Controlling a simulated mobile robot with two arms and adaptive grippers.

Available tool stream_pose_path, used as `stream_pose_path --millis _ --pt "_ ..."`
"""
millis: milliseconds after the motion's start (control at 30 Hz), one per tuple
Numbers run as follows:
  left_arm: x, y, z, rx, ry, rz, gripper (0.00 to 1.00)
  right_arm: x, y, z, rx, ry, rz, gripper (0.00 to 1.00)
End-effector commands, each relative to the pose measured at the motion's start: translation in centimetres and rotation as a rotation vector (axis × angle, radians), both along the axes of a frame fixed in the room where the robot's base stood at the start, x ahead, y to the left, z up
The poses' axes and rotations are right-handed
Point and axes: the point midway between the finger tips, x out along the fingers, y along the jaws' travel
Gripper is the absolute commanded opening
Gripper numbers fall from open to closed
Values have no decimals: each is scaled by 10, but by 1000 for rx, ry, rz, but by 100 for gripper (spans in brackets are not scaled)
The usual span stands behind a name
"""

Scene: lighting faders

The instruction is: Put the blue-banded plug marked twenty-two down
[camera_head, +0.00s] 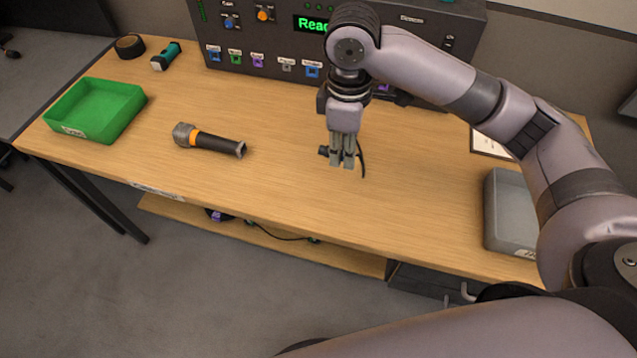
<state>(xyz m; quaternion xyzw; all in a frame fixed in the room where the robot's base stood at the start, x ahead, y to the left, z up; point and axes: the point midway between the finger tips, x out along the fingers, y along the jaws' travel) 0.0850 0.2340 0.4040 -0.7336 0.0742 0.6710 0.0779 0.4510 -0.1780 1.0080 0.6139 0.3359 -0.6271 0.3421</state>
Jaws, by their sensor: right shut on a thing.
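My right gripper (343,164) points down over the middle of the table and is shut on a small dark plug (324,150). The plug pokes out on the left of the fingers, and a short black cable curves down on their right. The fingers hide most of the plug. I cannot make out its band colour or its number, nor whether it touches the table. My left gripper is not in view.
The wooden table (270,200) has clear room around the gripper. A flashlight or microphone (210,140) lies to the left. A green tray (95,110) is at far left, a grey tray (510,210) at right. A dark panel (265,60) with labelled sockets stands behind.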

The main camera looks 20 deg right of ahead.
Motion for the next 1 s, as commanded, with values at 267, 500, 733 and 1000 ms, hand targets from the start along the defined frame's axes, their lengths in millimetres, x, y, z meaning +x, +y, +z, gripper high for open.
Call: stream_pose_path --millis 267,500,733,1000 --pt "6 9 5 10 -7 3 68 34 8 13 -10 2 552 0" --pt "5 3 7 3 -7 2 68 59 14 22 -21 1 1034 0" --pt "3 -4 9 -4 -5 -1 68 76 18 28 -30 -5 1396 0" --pt "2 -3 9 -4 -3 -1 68 81 20 20 -32 -5 1548 0"
